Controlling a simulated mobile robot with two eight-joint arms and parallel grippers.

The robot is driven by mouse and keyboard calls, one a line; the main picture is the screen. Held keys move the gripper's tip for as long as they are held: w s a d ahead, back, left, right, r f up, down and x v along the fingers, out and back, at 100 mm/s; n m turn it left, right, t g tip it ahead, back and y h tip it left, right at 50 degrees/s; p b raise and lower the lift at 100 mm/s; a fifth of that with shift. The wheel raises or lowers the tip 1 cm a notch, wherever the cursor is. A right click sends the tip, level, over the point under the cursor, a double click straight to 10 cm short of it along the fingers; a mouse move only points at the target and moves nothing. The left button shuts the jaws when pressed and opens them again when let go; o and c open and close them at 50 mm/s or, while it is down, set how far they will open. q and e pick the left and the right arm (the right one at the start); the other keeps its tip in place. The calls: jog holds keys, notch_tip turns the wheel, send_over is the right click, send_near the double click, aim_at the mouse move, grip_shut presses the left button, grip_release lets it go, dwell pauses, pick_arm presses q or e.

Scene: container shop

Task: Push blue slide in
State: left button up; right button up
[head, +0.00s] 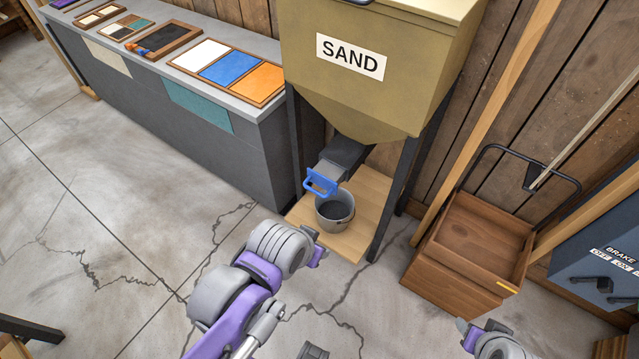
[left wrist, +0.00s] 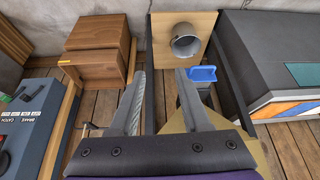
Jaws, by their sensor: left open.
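The blue slide (head: 320,182) has a loop handle that sticks out in front of the grey chute under the sand hopper (head: 378,70). In the left wrist view the blue slide (left wrist: 203,74) lies just right of the right-hand finger, apart from it. A grey bucket (head: 328,224) stands upright below the handle; its dark inside is unclear. My left gripper (head: 318,250) is in front of and below the bucket in the head view. In the left wrist view the left gripper (left wrist: 160,75) is open with nothing between its fingers. My right gripper (head: 468,332) shows only partly at the bottom edge.
The bucket stands on a wooden board (head: 372,205) between the hopper's dark legs. A grey counter (head: 180,120) with framed colour samples is left. A wooden box cart (head: 465,250) and a blue brake cabinet (head: 600,260) are right.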

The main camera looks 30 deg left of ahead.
aim_at(315, 191)
dwell(0.3)
pick_arm(q)
jog(key=w+d+f+n+t+h+b, duration=0.15)
jog(key=w+d+n+t+b, duration=0.3)
jog(key=w, duration=0.45)
jog(key=w+d+f+n+t+h+b, duration=0.1)
jog(key=w+f+n+t+b, duration=0.15)
jog(key=w+t+b, duration=0.5)
jog(key=w+a+f+n+g+y+b, duration=0.2)
jog(key=a+f+n+g+y+b, duration=0.3)
jog(key=a+f+n+y+b, duration=0.75)
jog(key=w+a+f+n, duration=0.1)
jog(key=w+a+f, duration=0.1)
jog(key=w+a+f+n+p, duration=0.1)
jog(key=w+a+f+n, duration=0.1)
jog(key=a, duration=0.1)
jog(key=w+a+f+n+p, duration=0.1)
jog(key=w+a+f+n, duration=0.1)
jog(key=w+a, duration=0.1)
jog(key=shift+w+f+y, duration=0.1)
jog(key=shift+f+y, duration=0.05)
jog(key=shift+y, duration=0.15)
pick_arm(e)
notch_tip(315, 191, down, 26)
jog(key=s+g, duration=0.1)
jog(key=shift+r, duration=0.15)
pick_arm(q)
grip_shut()
